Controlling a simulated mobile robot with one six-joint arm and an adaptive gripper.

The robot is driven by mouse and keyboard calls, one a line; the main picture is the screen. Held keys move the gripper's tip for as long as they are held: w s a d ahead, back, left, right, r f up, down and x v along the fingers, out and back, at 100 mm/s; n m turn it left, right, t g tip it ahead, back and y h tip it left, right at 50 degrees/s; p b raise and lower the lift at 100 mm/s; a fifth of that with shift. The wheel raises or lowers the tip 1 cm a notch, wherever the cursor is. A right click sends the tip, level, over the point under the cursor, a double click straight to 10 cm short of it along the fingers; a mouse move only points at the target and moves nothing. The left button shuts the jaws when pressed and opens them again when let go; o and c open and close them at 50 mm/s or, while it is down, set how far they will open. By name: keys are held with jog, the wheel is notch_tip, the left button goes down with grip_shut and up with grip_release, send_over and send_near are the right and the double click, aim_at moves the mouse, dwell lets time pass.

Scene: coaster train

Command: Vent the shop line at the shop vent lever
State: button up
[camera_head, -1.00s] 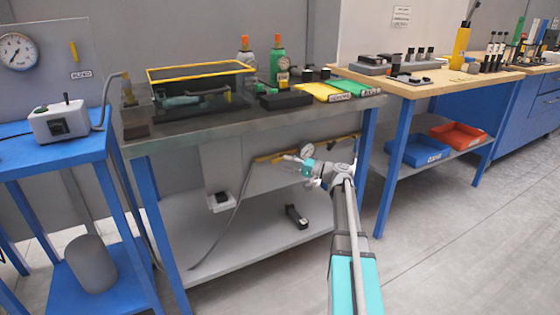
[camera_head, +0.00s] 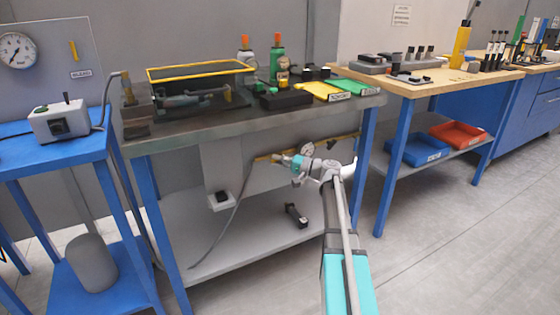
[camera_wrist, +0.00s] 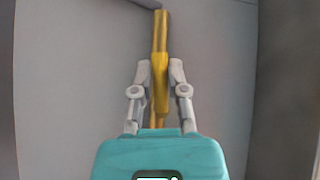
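A yellow pipe (camera_head: 334,144) with a round gauge (camera_head: 307,149) runs along the panel under the metal bench. I cannot tell surely whether that piece is the vent lever. My gripper (camera_wrist: 160,70) is open, one grey finger on each side of the yellow, with narrow gaps. My arm hides part of the pipe in the head view.
The metal bench top (camera_head: 215,132) is above my gripper, and its lower shelf (camera_head: 240,240) holds a small black device (camera_head: 296,215). A grey hose (camera_head: 232,225) hangs left of my gripper. A gauge panel (camera_head: 60,60) with another small yellow handle (camera_head: 73,50) stands left. Floor at right is clear.

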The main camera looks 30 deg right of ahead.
grip_shut()
jog(key=shift+f+b, duration=0.1)
jog(key=shift+b, duration=0.3)
jog(key=shift+r+m+t, duration=0.2)
jog(key=shift+m+t, duration=0.2)
jog(key=o, duration=0.7)
grip_release()
jog(key=shift+c, duration=0.2)
